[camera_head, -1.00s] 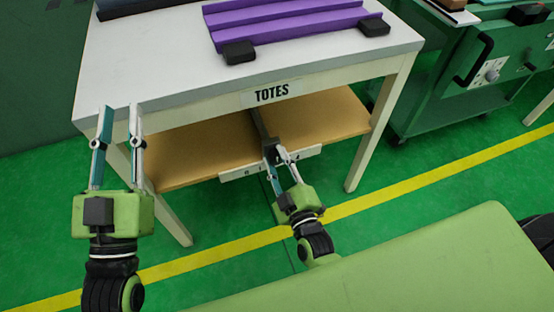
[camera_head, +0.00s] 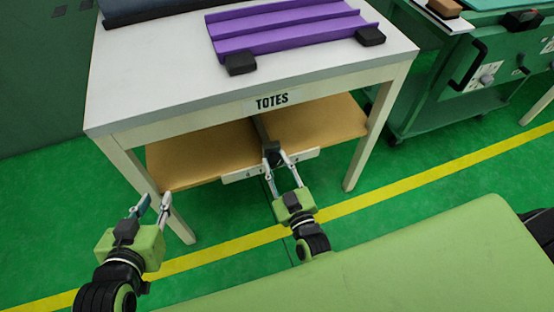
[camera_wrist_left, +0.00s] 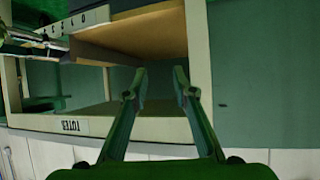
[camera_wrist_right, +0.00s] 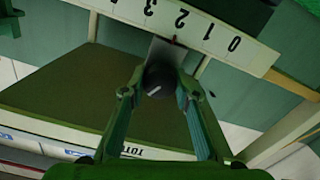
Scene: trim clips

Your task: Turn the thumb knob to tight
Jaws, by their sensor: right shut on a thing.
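The thumb knob (camera_wrist_right: 160,80) is a round dark knob with a light pointer mark, in front of a white scale strip (camera_wrist_right: 195,32) with numbers in the right wrist view. In the head view the knob (camera_head: 271,150) is a small dark shape under the table's front edge. My right gripper (camera_head: 277,163) is shut on the knob, with a fingertip at each side of it in the right wrist view (camera_wrist_right: 160,92).
The white table (camera_head: 170,75) labelled TOTES carries a purple ribbed piece (camera_head: 285,30) with black end blocks. A wooden lower shelf (camera_head: 200,155) lies behind the knob. A green cabinet (camera_head: 450,85) stands at right. The floor in front is clear.

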